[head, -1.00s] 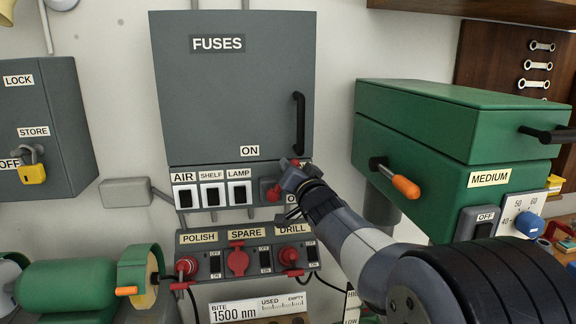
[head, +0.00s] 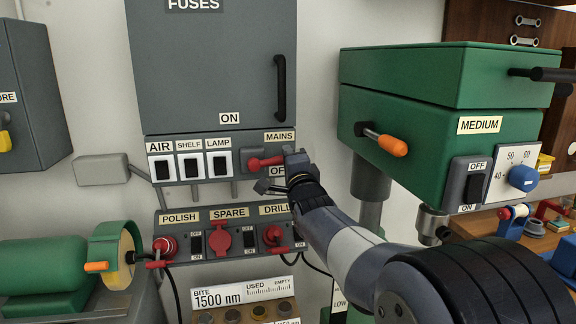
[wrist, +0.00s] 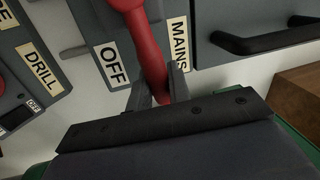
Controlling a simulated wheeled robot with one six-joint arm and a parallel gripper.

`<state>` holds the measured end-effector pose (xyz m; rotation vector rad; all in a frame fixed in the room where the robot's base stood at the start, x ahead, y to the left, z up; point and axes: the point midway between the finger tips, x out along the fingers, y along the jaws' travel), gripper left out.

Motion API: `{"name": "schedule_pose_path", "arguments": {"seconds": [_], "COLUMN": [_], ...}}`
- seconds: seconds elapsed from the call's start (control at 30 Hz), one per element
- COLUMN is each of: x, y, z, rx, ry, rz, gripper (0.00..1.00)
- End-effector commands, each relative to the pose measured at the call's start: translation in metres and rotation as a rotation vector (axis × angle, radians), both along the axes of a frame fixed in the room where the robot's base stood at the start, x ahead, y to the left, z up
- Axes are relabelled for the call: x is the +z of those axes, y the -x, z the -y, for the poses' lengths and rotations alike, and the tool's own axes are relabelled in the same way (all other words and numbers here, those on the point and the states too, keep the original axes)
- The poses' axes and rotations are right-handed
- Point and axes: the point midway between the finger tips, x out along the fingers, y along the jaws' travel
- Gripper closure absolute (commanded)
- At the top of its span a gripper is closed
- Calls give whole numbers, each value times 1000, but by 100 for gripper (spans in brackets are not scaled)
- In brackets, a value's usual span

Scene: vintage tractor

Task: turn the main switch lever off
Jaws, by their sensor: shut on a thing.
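The red main switch lever (head: 265,162) sits on the fuse box's lower strip, below the MAINS label (head: 279,136). It points right from its pivot, about level and slightly raised at its end. My gripper (head: 290,161) is shut on the lever's outer end. In the wrist view the red lever (wrist: 148,48) runs down between my two fingers (wrist: 160,91), between the OFF label (wrist: 112,63) and the MAINS label. In the head view the OFF label (head: 277,170) is partly hidden by my gripper. The ON label (head: 229,118) is above.
Three white-framed switches (head: 190,167) stand left of the lever. A socket strip (head: 221,237) with red plugs is just below. A green drill press (head: 440,110) with an orange-tipped handle (head: 385,143) stands close on the right.

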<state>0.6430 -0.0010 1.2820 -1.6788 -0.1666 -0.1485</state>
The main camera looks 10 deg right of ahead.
Motion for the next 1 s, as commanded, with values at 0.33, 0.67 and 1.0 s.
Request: {"name": "schedule_pose_path", "arguments": {"seconds": [0.33,0.67,1.0], "x": [-12,-12,-12], "y": [0,0,0], "z": [0,0,0], "rx": [0,-1,0], "ry": [-116,-132,-130], "rz": [-2,-4,-4], "gripper": [100,100,68]}}
